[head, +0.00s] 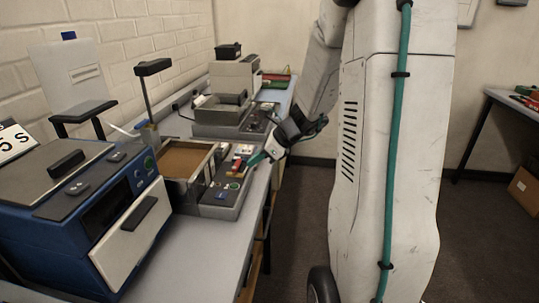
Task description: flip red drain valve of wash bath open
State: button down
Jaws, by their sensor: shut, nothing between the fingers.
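The wash bath (212,148) appears to be the open grey unit with a brown-bottomed basin in the middle of the bench. On its right side is a panel with small red, yellow and blue parts. A small red part (237,168) there may be the drain valve; it is too small to tell its position. My gripper (256,159), with green fingertips, is shut and empty. It is at the right edge of this panel, close to the coloured parts. I cannot tell whether it touches any of them.
A blue machine (62,205) with a white front door stands on the near left of the bench. A grey machine (232,78) stands behind the bath. A lamp-like post (147,95) rises to the bath's left. Floor (470,240) is open at right, before another table.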

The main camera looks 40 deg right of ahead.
jog(key=shift+w+a, duration=0.55)
jog(key=shift+w, duration=0.15)
